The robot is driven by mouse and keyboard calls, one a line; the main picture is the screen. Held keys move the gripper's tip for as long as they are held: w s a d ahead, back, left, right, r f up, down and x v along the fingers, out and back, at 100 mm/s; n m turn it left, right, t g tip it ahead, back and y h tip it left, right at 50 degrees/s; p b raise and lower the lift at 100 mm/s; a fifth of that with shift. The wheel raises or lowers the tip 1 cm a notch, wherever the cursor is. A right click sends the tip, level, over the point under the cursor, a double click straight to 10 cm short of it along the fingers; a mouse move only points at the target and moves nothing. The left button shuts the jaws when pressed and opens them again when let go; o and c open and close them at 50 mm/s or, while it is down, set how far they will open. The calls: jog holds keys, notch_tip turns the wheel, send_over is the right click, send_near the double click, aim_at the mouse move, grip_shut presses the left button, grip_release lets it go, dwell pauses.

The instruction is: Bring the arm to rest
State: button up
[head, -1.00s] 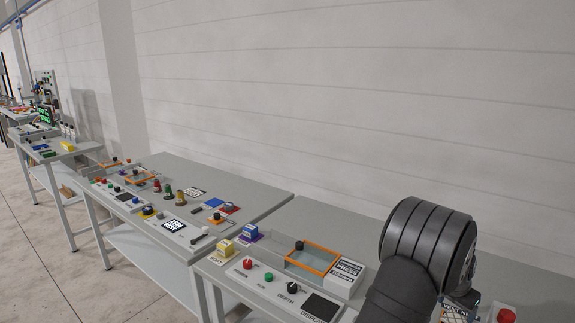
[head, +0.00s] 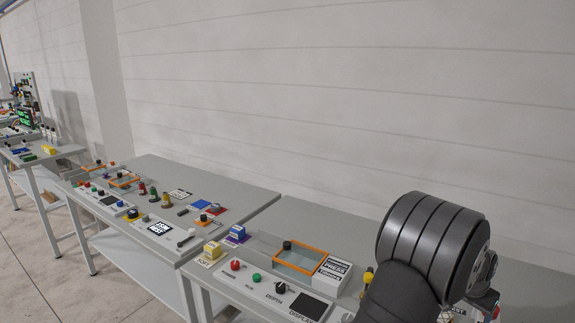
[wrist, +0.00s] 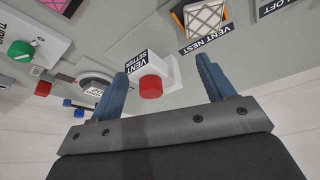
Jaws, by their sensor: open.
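My gripper (wrist: 162,88) shows in the wrist view with its two blue fingers spread wide apart and nothing between them. Beyond the fingers, a red round button or cap (wrist: 151,87) sits on a white block labelled "VENT SETTER" (wrist: 140,64). It appears between the fingertips in the picture; I cannot tell how far off it is. In the head view my arm's dark rounded link fills the lower right, and the gripper itself is hidden or out of frame there.
A panel with red, green and black knobs (head: 279,287) and a display (head: 309,306) lies left of my arm. An orange-framed window (head: 299,260) is behind it. The wrist view shows a nest marked "VENT NEST" (wrist: 205,18). More benches (head: 170,172) stretch left.

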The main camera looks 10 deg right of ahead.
jog(key=w+a+r+n+t+y, duration=0.1)
jog(key=w+a+n, duration=0.3)
jog(key=w+a, duration=0.25)
jog(key=w+a+f, duration=0.1)
jog(key=w+f, duration=0.1)
jog(key=w, duration=0.1)
jog(key=w+a+f, duration=0.1)
jog(key=w+f, duration=0.1)
jog(key=w, duration=0.1)
jog(key=w+a+f, duration=0.1)
jog(key=w+f, duration=0.1)
jog(key=w, duration=0.1)
jog(key=shift+w+a+f, duration=0.15)
jog(key=shift+w+f, duration=0.15)
jog(key=shift+w, duration=0.1)
jog(key=shift+w+f, duration=0.25)
jog(key=shift+f, duration=0.35)
jog(key=shift+w+f, duration=0.2)
jog(key=shift+f, duration=1.2)
